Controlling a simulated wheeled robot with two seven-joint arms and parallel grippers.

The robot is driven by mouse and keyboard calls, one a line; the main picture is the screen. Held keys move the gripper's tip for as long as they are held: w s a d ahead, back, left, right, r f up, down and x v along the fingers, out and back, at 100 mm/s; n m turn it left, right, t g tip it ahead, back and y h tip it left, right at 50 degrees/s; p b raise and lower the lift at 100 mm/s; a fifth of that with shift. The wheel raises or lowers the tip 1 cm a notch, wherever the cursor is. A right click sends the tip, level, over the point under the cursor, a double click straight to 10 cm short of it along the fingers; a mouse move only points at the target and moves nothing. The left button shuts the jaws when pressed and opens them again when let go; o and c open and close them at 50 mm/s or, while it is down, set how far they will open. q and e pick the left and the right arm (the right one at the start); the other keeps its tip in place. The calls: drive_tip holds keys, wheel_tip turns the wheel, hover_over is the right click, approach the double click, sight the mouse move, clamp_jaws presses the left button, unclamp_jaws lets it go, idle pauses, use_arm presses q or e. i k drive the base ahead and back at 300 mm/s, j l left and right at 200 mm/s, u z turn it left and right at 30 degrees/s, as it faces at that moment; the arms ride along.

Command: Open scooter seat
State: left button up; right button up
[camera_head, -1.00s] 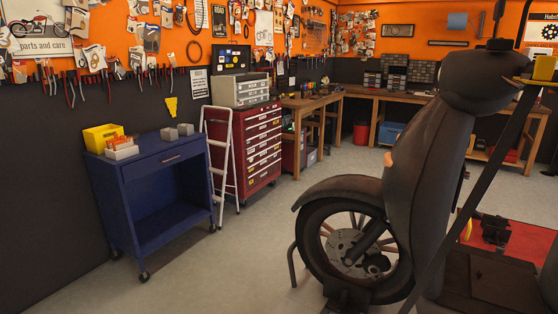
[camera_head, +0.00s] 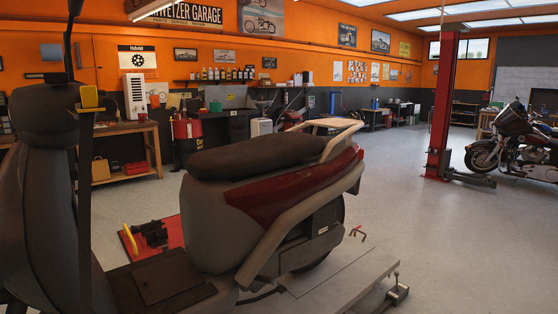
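The scooter (camera_head: 278,195) stands in the foreground of the head view, with grey and dark red bodywork. Its front shield (camera_head: 45,200) is at the left and its tail points to the right. The long dark seat (camera_head: 262,156) lies down on the body and looks closed. A light-coloured rear rack (camera_head: 335,123) sits behind the seat. Neither of my grippers shows in this view.
A motorcycle (camera_head: 515,150) stands at the far right beside a red lift post (camera_head: 443,110). A lift plate (camera_head: 345,280) lies under the scooter's rear. A red barrel (camera_head: 187,142) and workbenches are along the back wall. Open floor (camera_head: 440,230) is at the right.

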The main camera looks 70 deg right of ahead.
sight(265, 152)
drive_tip(key=z, duration=2.25)
